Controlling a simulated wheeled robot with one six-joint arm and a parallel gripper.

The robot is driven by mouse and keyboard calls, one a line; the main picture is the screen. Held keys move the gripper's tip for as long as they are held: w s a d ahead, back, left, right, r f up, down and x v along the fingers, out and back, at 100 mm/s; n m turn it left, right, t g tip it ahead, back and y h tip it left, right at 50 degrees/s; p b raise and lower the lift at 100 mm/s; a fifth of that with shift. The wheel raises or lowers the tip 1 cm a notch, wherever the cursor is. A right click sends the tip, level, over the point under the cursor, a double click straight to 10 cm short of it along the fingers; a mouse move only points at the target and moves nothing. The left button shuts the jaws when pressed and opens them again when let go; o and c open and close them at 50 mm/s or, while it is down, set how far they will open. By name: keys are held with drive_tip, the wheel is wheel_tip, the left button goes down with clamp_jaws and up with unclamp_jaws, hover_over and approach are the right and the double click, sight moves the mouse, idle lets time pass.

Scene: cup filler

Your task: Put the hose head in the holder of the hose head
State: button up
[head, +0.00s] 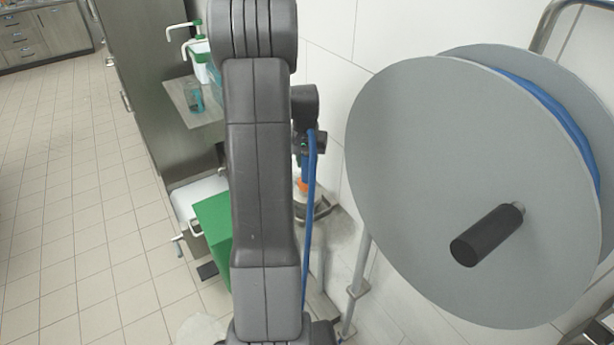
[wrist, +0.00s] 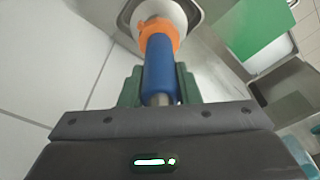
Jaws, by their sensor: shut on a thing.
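My gripper (wrist: 158,82) has its green fingers shut on the blue body of the hose head (wrist: 159,62). The hose head has an orange collar and a pale nozzle end pointing away from the gripper. In the wrist view a rounded grey rim, perhaps the holder (wrist: 194,14), shows around the nozzle end; I cannot tell whether the nozzle is inside it or only in front of it. In the head view the orange part of the hose head (head: 302,186) shows below the wrist, above a grey metal piece. The blue hose (head: 310,195) hangs down beside my arm, which hides much there.
A large grey hose reel (head: 430,150) with a black handle (head: 486,235) stands at the right. A green box (head: 213,222) and a shelf with bottles (head: 195,103) are left of my arm. Tiled wall lies behind; the floor at the left is clear.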

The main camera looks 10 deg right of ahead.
sight(307, 173)
drive_tip(key=shift+f, duration=2.25)
drive_tip(key=shift+f, duration=0.15)
drive_tip(key=o, duration=1)
drive_tip(key=r, duration=0.4)
drive_tip(key=s+r, duration=0.1)
drive_tip(key=r, duration=0.7)
drive_tip(key=shift+s+a+r, duration=0.1)
drive_tip(key=shift+s+a, duration=0.2)
drive_tip(key=shift+a, duration=0.1)
